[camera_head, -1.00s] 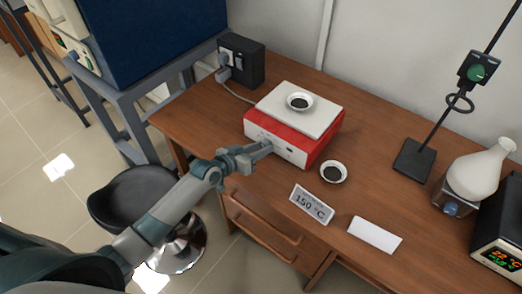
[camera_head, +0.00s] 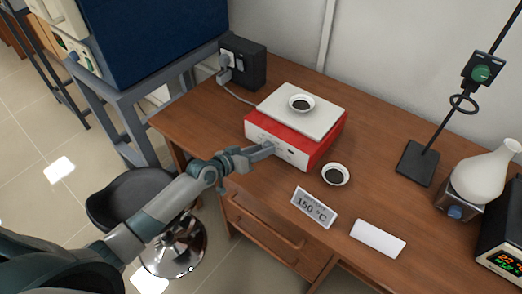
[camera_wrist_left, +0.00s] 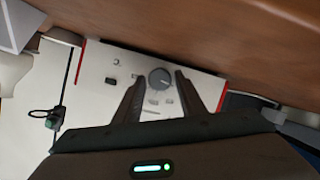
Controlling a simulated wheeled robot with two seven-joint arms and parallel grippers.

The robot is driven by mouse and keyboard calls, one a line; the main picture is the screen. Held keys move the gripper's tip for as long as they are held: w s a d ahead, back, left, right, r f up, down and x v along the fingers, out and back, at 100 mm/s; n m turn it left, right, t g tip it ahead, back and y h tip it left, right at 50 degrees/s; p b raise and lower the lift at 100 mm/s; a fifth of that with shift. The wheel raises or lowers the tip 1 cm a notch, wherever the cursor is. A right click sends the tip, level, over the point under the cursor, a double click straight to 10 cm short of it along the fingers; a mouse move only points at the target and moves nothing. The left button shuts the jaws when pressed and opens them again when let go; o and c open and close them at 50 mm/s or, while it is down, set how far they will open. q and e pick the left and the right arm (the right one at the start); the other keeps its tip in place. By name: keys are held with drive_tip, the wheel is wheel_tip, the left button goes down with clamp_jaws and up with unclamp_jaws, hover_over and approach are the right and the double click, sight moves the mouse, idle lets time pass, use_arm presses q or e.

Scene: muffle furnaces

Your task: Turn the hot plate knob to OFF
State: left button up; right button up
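The hot plate (camera_head: 320,135) is a red box with a pale top plate and a white front panel, standing on the wooden desk. Its round grey knob (camera_wrist_left: 160,78) shows on the panel in the left wrist view; in the head view my gripper hides it. My left gripper (camera_head: 270,149) is at the front panel. In the left wrist view its two dark fingers (camera_wrist_left: 158,84) are apart, with the knob between their tips. I cannot tell whether the fingers touch the knob. My right gripper is in neither view.
A dish of dark material (camera_head: 301,104) sits on the hot plate, and another dish (camera_head: 335,174) stands on the desk (camera_head: 385,205). A "150 °C" sign (camera_head: 314,208) and a white block (camera_head: 377,239) lie nearer the front. A black power box (camera_head: 243,62) stands behind left.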

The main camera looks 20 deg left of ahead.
use_arm(q)
drive_tip(key=shift+s, duration=0.1)
